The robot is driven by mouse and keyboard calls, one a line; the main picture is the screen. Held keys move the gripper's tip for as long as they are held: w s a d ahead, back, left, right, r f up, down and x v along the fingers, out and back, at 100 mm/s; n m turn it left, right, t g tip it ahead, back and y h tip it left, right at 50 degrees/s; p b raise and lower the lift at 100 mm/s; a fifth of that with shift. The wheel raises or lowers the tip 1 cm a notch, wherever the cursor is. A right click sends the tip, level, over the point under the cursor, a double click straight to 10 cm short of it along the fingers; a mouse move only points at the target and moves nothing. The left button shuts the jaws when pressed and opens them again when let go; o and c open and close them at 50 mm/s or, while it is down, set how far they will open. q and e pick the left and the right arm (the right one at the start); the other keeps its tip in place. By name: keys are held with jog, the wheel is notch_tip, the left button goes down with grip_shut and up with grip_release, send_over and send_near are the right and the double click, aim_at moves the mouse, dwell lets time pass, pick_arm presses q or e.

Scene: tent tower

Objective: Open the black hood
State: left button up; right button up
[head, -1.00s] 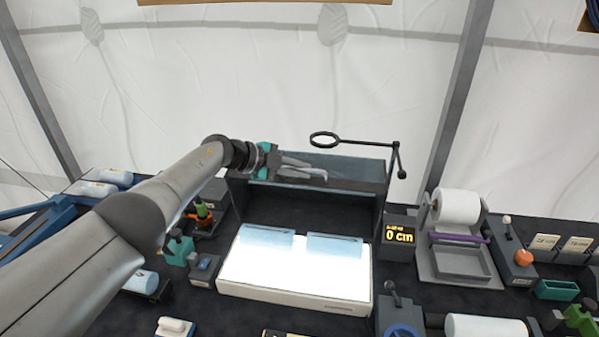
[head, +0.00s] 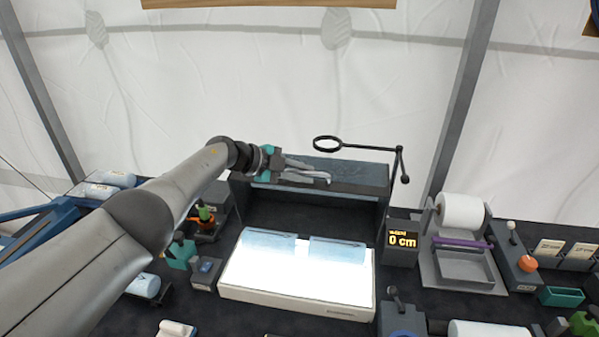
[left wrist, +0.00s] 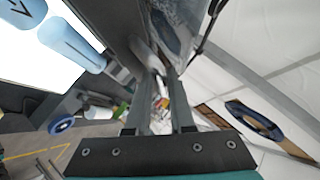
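The black hood (head: 310,210) stands behind a bright light panel, with a dark top and an open front showing its shadowed inside. My left gripper (head: 320,174) reaches in from the left to the hood's top front edge. Its two grey fingers are apart, one over the top and one lower in front. I cannot tell whether they touch the hood. In the left wrist view the gripper (left wrist: 156,68) also shows a gap between its fingers, beside the hood's glossy top surface (left wrist: 177,25). My right gripper is not in view.
The white light panel (head: 295,290) carries two bluish plates. A ring on a black arm (head: 360,144) stands above the hood's right side. A display reading 0 cm (head: 402,241) and a paper-roll holder (head: 462,268) stand to the right. Small items crowd the left.

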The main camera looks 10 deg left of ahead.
pick_arm(q)
jog(key=shift+s+f, duration=0.1)
jog(key=shift+a+p, duration=0.25)
jog(key=shift+p, duration=0.05)
jog(key=p+v, duration=0.2)
jog(key=v, duration=0.3)
jog(key=shift+d+p, duration=0.1)
jog(key=shift+p, duration=0.25)
jog(key=v, duration=1)
